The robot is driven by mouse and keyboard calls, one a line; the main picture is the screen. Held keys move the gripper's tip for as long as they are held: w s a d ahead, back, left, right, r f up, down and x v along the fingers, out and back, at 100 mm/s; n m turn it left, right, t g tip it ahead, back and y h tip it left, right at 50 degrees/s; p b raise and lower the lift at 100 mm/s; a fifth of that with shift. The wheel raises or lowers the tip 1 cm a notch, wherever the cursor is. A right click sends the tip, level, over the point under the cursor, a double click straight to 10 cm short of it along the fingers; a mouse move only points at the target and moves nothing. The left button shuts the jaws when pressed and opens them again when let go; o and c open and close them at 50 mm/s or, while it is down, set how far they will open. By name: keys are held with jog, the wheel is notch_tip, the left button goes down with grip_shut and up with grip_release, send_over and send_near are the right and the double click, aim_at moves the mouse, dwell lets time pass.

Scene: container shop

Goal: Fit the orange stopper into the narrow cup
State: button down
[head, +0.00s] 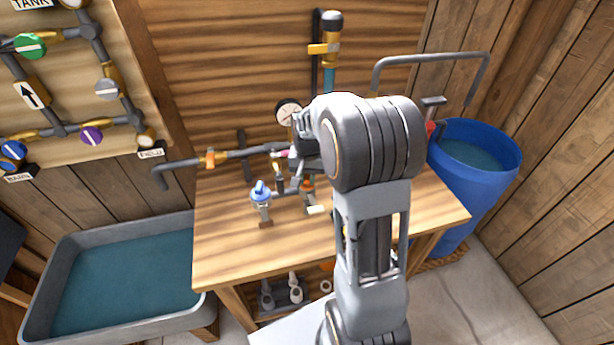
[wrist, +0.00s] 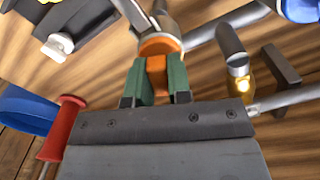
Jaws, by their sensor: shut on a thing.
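In the wrist view my gripper (wrist: 157,82) has its green fingers shut on the narrow orange grip of the orange stopper (wrist: 157,66). The stopper's wider round part is just beyond the fingertips, against a pale grey rim. This rim seems to be the mouth of the narrow cup (wrist: 163,18); I cannot tell how deep the stopper sits in it. In the head view the orange stopper (head: 307,186) shows low over the bench, beside my arm. My arm hides part of this area.
A blue-topped fitting (head: 261,196) stands to the left on the wooden bench (head: 225,265). Pipes with a gauge (head: 288,113) run behind. A red handle (wrist: 70,105) shows near my gripper. A water trough (head: 45,290) is at left, a blue barrel (head: 478,185) at right.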

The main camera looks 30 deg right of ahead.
jog(key=c, duration=1)
grip_release()
notch_tip(320, 180, up, 14)
jog(key=shift+f, duration=0.1)
